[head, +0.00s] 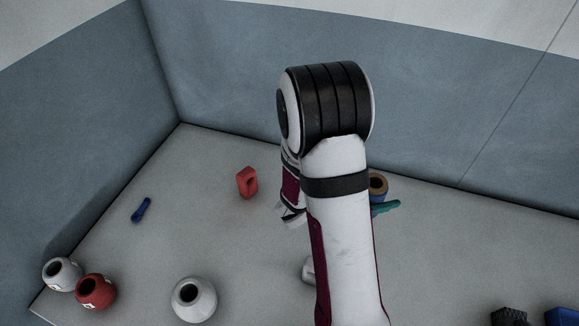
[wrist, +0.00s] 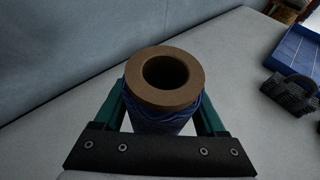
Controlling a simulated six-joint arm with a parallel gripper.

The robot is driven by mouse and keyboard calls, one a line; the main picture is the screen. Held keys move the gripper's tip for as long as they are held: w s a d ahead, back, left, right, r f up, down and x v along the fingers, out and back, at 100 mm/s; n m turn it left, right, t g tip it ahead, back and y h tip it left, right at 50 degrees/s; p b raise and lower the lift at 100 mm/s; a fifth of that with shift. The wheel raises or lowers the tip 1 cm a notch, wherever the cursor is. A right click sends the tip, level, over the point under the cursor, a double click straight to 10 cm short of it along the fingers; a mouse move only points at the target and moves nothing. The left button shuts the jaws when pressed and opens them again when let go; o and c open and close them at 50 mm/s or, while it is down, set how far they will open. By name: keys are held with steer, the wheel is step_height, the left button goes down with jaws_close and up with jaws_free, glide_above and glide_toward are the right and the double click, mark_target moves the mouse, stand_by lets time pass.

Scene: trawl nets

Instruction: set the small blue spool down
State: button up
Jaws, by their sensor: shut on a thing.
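The small blue spool (wrist: 160,118) stands upright in the wrist view, with a brown hollow core and blue line wound around it. My gripper (wrist: 162,122) is shut on it, one green finger on each side. In the head view my arm hides most of the gripper; one green finger (head: 386,208) and the brown top of the spool (head: 378,184) show just right of the arm. I cannot tell whether the spool's base touches the table.
A red block (head: 247,182) and a small blue item (head: 141,210) lie left of my arm. Two white round pots (head: 62,274) (head: 194,299) and a red one (head: 96,291) stand at the front left. A blue crate (wrist: 297,52) and a dark brush-like item (wrist: 290,94) are at the right.

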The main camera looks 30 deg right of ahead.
mark_target(377, 177)
steer(key=r, duration=0.2)
steer(key=w+r, duration=0.1)
steer(key=r, duration=0.1)
steer(key=shift+a+r, duration=0.1)
steer(key=shift+r, duration=0.3)
steer(key=w+a+n+t+y, duration=0.35)
steer(key=w+a, duration=0.45)
steer(key=w, duration=0.4)
steer(key=w+a+n+t+y, duration=0.2)
steer(key=w+a+n+t, duration=0.3)
steer(key=w+a, duration=0.5)
steer(key=w+a+n+t+y, duration=0.4)
steer(key=w+a, duration=0.3)
steer(key=w, duration=0.6)
steer(key=shift+n+h, duration=0.55)
steer(key=w+a+f, duration=0.1)
steer(key=a+f, duration=0.2)
steer(key=f, duration=0.1)
steer(key=w+a+f, duration=0.2)
steer(key=a+f, duration=0.1)
steer(key=f, duration=0.1)
steer(key=w+a+f, duration=0.2)
steer(key=a+f, duration=0.1)
steer(key=a, duration=0.1)
steer(key=shift+f, duration=0.4)
steer(key=f, duration=0.4)
steer(key=shift+a, duration=0.25)
steer(key=shift+f, duration=0.15)
steer(key=shift+f, duration=0.1)
